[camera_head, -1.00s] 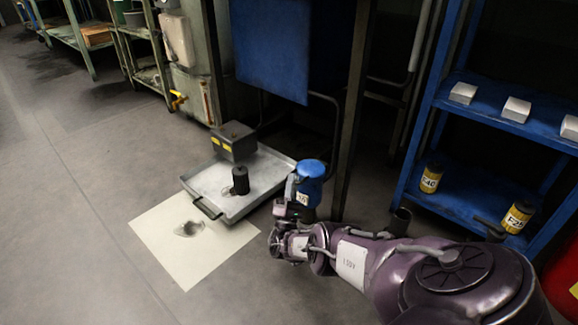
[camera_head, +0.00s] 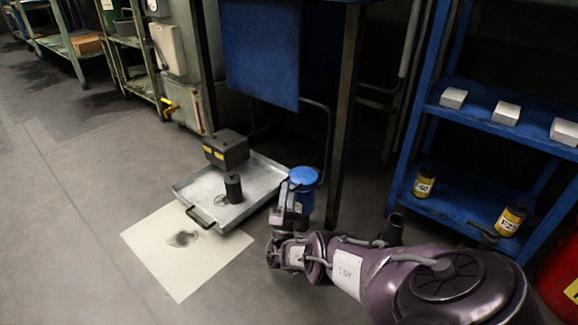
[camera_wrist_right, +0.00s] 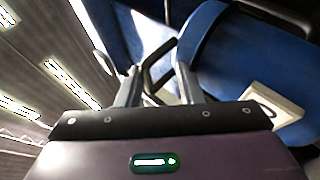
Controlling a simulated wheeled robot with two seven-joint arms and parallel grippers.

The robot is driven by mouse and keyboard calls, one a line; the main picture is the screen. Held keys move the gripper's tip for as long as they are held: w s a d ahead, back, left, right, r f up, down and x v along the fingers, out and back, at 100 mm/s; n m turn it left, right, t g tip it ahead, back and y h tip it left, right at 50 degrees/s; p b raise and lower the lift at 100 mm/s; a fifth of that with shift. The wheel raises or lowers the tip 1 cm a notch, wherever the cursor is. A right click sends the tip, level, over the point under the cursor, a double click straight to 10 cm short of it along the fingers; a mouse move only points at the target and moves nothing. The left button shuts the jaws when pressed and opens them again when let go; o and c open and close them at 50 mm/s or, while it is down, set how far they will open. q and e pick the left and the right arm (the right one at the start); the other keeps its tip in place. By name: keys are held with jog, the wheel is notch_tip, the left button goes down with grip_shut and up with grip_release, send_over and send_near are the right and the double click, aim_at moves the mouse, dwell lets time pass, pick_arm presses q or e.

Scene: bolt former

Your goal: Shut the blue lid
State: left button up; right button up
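A blue round-topped thing (camera_head: 303,178) stands beside my right gripper (camera_head: 287,207) in the head view, partly hidden by it. A large blue panel (camera_head: 258,55) hangs under the machine behind. I cannot tell from the frames which blue part is the lid. In the wrist view my right gripper's (camera_wrist_right: 158,88) two grey fingers are apart. A dark bent bar (camera_wrist_right: 157,65) shows between or just beyond them; contact cannot be made out. A blue surface (camera_wrist_right: 240,65) with a pale plate (camera_wrist_right: 278,103) fills the right. My left gripper is not in view.
A metal tray (camera_head: 262,178) with dark blocks lies left of the gripper, by a pale sheet (camera_head: 190,265). A dark machine leg (camera_head: 340,130) stands close behind. A blue shelf (camera_head: 445,195) with yellow tins is at right.

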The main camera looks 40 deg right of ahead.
jog(key=shift+f, duration=0.1)
jog(key=v, duration=0.7)
jog(key=shift+s+a+f+b, duration=0.2)
jog(key=shift+s+a+b, duration=0.05)
jog(key=shift+b, duration=0.05)
